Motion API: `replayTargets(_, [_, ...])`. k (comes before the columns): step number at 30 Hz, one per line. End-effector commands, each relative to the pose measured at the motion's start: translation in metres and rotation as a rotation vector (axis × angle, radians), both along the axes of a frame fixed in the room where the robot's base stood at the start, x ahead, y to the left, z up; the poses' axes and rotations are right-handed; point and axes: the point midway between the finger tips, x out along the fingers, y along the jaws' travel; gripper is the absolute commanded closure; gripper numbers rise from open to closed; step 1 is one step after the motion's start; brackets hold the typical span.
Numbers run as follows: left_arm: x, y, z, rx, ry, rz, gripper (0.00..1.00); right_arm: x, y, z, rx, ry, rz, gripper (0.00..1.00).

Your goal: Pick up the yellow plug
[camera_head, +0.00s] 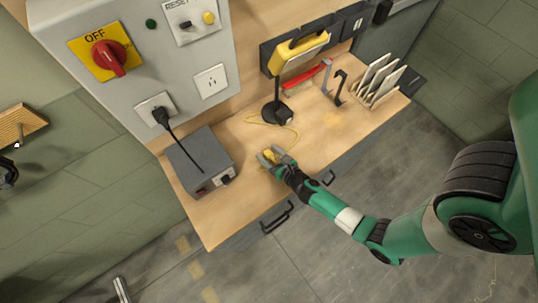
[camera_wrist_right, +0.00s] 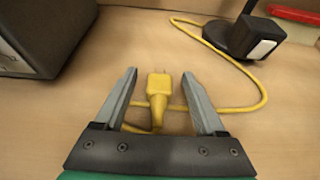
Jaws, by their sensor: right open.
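The yellow plug (camera_wrist_right: 158,84) lies on the wooden worktop with its prongs pointing away from me. Its yellow cord (camera_wrist_right: 262,82) curves right and back to the base of a dark stand. My right gripper (camera_wrist_right: 160,82) is open, with one finger on each side of the plug and visible gaps on both sides. In the head view the right gripper (camera_head: 269,157) is low over the worktop, around the plug, a bit of which shows yellow between the fingers. My left gripper is not clearly in view; only a dark part shows at the left edge.
A grey box (camera_head: 200,160) stands left of the gripper, its black cord running to a wall socket. The dark stand (camera_head: 277,113) holds a yellow device behind. Worktop (camera_head: 335,135) right of the gripper is clear.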

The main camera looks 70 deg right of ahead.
Motion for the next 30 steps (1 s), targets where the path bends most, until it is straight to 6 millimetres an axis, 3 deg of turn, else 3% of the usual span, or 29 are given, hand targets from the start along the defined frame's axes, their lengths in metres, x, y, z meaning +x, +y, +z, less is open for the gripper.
replayTargets(2, [0.000,0.000,0.000,0.000,0.000,0.000,0.00,0.000,0.000,0.000,0.000,0.000,0.000,0.28])
replayTargets(14, [0.000,0.000,0.000,0.000,0.000,0.000,0.00,-0.001,0.000,0.000,0.000,0.000,0.000,0.99])
replayTargets(25, [0.000,0.000,0.002,0.000,0.000,0.000,0.00,0.000,0.000,0.002,0.000,0.000,0.000,1.00])
replayTargets(30, [0.000,0.000,0.014,0.000,0.000,0.000,0.00,0.000,0.000,0.014,0.000,0.000,0.000,1.00])
